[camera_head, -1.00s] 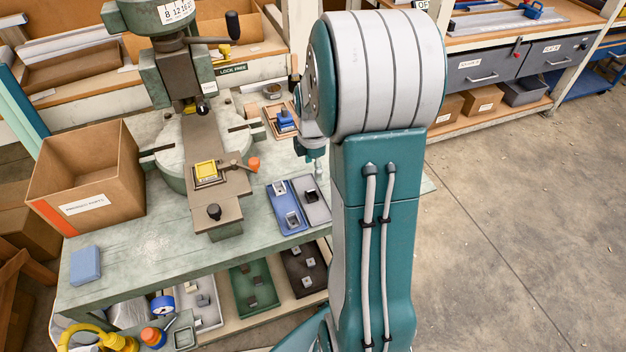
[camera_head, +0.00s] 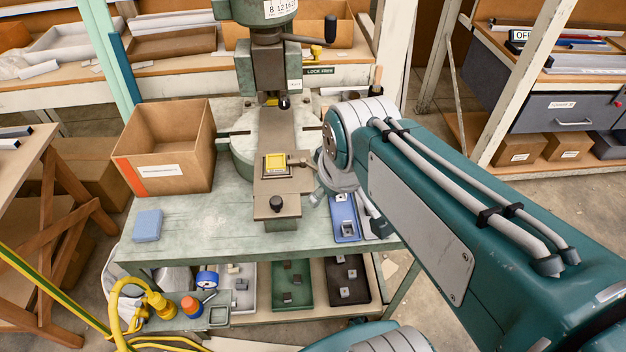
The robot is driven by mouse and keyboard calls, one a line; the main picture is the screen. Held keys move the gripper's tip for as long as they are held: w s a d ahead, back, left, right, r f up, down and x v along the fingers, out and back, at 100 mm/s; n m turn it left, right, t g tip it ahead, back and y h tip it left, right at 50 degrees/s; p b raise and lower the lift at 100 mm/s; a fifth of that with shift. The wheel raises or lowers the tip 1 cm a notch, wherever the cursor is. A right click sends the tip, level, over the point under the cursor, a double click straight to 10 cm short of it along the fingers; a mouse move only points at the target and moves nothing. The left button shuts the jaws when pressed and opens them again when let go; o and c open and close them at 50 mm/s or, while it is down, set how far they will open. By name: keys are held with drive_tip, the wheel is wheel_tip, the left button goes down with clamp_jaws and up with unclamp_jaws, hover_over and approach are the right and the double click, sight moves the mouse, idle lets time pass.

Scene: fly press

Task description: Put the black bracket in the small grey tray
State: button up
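A narrow blue tray (camera_head: 344,205) lies on the press table, with small metal brackets (camera_head: 348,228) in it. A small grey tray (camera_head: 371,234) lies against its right side, mostly hidden by my arm. I cannot make out a black bracket for certain; the small brackets look grey or dark, and any in the grey tray are hidden now. My arm reaches over the table's right side. My gripper is down by the two trays, largely covered by my own arm, so its fingers and anything in them cannot be made out.
The green fly press (camera_head: 266,90) stands behind the trays, with a yellow block (camera_head: 277,164) on its bed. A cardboard box (camera_head: 170,150) and blue block (camera_head: 147,225) are at left. Below, grey, green (camera_head: 291,298) and black (camera_head: 362,285) trays hold brackets.

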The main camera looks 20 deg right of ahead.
drive_tip(key=s+a+m, duration=0.1)
drive_tip(key=s+m, duration=0.1)
drive_tip(key=s+a+r+t, duration=0.1)
drive_tip(key=s, duration=0.1)
drive_tip(key=shift+a+m, duration=0.35)
drive_tip(key=shift+m, duration=0.05)
drive_tip(key=shift+w, duration=0.1)
idle(0.8)
